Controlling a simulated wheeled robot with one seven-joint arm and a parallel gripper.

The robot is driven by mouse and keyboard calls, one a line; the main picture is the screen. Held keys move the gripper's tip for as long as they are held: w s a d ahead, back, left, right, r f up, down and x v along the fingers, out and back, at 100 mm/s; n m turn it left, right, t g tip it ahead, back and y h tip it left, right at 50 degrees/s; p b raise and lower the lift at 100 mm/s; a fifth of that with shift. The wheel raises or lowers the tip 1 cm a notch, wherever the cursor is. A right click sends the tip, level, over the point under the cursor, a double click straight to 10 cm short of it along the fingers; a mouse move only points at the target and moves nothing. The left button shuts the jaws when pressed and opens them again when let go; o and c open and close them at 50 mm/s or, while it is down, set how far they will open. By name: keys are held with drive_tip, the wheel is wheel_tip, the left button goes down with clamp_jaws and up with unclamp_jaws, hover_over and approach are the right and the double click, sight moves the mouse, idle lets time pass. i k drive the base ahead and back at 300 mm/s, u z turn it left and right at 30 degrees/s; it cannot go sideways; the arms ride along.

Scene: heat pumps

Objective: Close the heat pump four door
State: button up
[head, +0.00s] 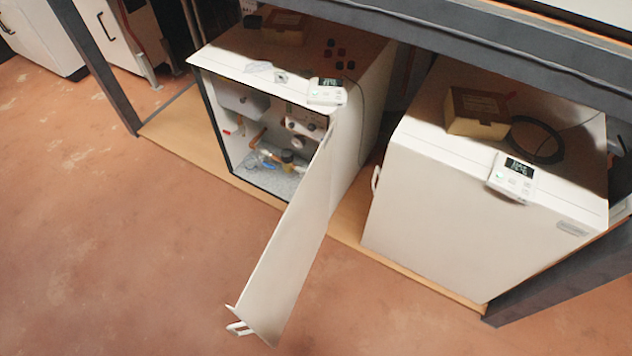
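A white heat pump cabinet (262,80) stands open on a wooden board under a dark frame. Its white door (290,247) is swung far out toward the front, hinged on the cabinet's right side. A white handle (240,328) sits at the door's free end, low in the picture. Pipes and fittings (285,155) show inside the open cabinet. No number is readable on it, so I cannot tell whether it is heat pump four. My gripper is not in view.
A second white cabinet (470,220), shut, stands to the right, with a box (477,112) and a black cable loop (537,140) on top. A dark post (100,70) stands left. The reddish floor (120,240) is clear at left and front.

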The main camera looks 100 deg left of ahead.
sight(266, 303)
drive_tip(key=u, duration=3.85)
drive_tip(key=i, duration=0.5)
drive_tip(key=k, duration=0.5)
drive_tip(key=z, duration=1.5)
drive_tip(key=k, duration=0.7)
drive_tip(key=u, duration=1.25)
drive_tip(key=i, duration=0.5)
drive_tip(key=z, duration=0.05)
